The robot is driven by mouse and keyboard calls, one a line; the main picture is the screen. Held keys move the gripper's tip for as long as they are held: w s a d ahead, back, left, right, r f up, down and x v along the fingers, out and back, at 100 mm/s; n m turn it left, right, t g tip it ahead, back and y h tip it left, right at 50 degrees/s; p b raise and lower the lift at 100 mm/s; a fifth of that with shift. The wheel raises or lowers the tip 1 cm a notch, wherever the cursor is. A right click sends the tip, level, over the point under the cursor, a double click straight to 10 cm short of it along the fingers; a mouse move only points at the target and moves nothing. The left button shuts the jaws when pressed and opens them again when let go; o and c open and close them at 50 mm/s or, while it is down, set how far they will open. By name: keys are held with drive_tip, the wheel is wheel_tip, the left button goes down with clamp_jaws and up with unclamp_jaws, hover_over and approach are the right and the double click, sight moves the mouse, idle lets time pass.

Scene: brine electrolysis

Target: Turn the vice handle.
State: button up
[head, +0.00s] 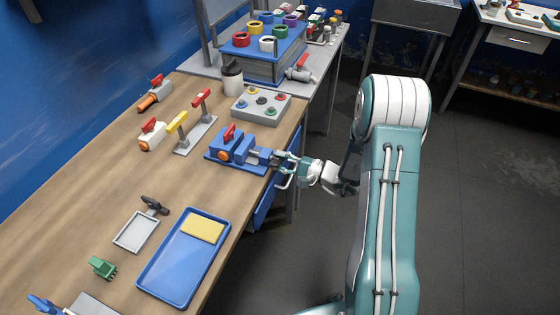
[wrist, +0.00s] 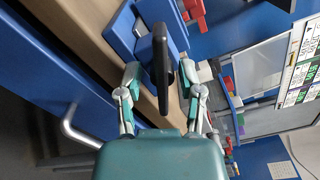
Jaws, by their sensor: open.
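The blue vice (head: 240,149) sits near the right edge of the wooden bench, with an orange round part on its front and a red piece on top. Its dark handle (wrist: 161,68) stands out towards me in the wrist view. In the head view my gripper (head: 280,166) is at the handle end of the vice and hides much of the handle. In the wrist view my gripper (wrist: 160,82) is open, with one finger on each side of the handle. I cannot tell whether either finger touches it.
A grey box with coloured knobs (head: 262,105) and a stand with red and yellow levers (head: 195,122) are beyond the vice. A blue tray (head: 183,265) with a yellow block lies nearer. The blue drawer front (head: 265,205) with its handle is below the bench edge.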

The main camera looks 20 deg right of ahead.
drive_tip(key=v, duration=1.1)
drive_tip(key=shift+s+d, duration=0.2)
drive_tip(key=shift+d, duration=0.15)
drive_tip(key=shift+f, duration=0.1)
drive_tip(key=s+a+r+n+g+h, duration=0.5)
drive_tip(key=s+a+r+n+g, duration=0.3)
drive_tip(key=s+a+r+g, duration=0.3)
drive_tip(key=s+d+r+n+t+h, duration=0.1)
drive_tip(key=s+r+n+t+h, duration=0.3)
drive_tip(key=s+r+h, duration=0.5)
drive_tip(key=shift+d+r+t+h, duration=0.25)
drive_tip(key=shift+r+t, duration=0.3)
drive_tip(key=shift+t, duration=0.45)
